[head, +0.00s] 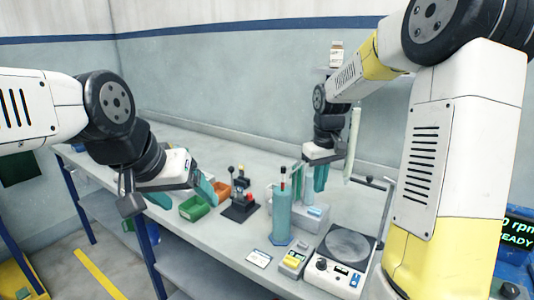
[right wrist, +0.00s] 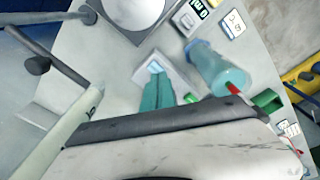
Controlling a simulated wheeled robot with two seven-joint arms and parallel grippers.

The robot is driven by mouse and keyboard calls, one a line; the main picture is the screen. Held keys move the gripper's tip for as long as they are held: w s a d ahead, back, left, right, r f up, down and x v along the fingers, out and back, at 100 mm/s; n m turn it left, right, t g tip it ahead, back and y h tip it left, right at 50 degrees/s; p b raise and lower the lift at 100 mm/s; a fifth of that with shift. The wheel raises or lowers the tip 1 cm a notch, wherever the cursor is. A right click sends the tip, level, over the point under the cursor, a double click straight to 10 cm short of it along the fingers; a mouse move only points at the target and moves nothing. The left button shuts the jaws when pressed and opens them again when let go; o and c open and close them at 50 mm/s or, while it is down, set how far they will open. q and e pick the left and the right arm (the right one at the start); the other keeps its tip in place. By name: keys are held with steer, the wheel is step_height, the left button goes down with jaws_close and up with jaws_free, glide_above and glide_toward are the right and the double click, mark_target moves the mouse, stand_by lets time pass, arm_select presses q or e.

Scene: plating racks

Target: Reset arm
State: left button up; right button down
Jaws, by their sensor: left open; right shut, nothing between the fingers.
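My left gripper (head: 183,196) hangs over the left part of the bench in the head view. Its teal fingers are spread apart with nothing between them. My right gripper (head: 320,186) points down above the middle of the bench, behind the teal cylinder (head: 282,218). Its teal fingers are together and empty. They also show in the right wrist view (right wrist: 158,92), over a pale box.
A green bin (head: 195,209), an orange bin (head: 221,190) and a black-and-red device (head: 240,208) stand near the left gripper. A pale upright tube (head: 352,145) is close beside the right gripper. A round-topped stirrer (head: 347,245) and a metal stand (head: 386,210) are at the right.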

steer(key=s+r+m+t, duration=0.1)
steer(key=s+r, duration=0.2)
steer(key=s, duration=0.4)
steer(key=s+a+r+m+t+y, duration=0.1)
steer(key=s+r+t, duration=0.1)
steer(key=s, duration=0.5)
steer(key=s+a+r+m+t+y, duration=0.1)
steer(key=s+r+m+t, duration=0.1)
steer(key=s+r, duration=0.3)
steer(key=shift+s, duration=1.15)
